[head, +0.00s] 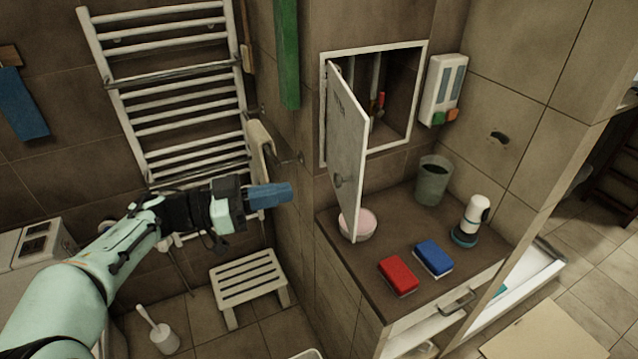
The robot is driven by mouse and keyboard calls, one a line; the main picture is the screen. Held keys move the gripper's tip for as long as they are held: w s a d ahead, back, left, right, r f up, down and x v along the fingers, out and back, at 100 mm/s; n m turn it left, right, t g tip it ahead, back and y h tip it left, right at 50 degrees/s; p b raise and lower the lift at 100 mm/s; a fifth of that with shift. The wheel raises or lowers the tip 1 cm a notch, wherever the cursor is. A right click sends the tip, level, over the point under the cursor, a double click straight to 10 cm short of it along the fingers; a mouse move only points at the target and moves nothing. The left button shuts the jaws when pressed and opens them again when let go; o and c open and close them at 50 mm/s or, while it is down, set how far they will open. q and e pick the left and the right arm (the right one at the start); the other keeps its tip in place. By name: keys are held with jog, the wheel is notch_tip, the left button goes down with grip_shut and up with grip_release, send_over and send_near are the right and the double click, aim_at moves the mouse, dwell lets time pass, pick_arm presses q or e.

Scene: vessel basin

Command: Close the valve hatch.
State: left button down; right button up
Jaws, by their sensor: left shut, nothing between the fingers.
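The valve hatch is a white door (347,150) hinged on the left side of a white frame (424,75) set in the tiled wall. The door stands wide open, swung out over the counter. A small round knob or lock shows low on the door. Inside the recess (398,95) are pipes and a red valve handle. My left gripper (288,193) has blue fingers, is shut and empty, and is to the left of the door, apart from it. My right gripper is not in view.
A dark counter (345,262) below the hatch holds a pink-topped bowl (358,224), a red sponge (398,275), a blue sponge (433,258), a grey cup (433,181) and a white bottle (472,220).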

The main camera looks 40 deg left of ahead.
aim_at(335, 183)
pick_arm(q)
jog(key=x, duration=0.7)
jog(key=shift+w+d, duration=0.1)
jog(key=shift+w, duration=0.1)
jog(key=shift+d, duration=0.15)
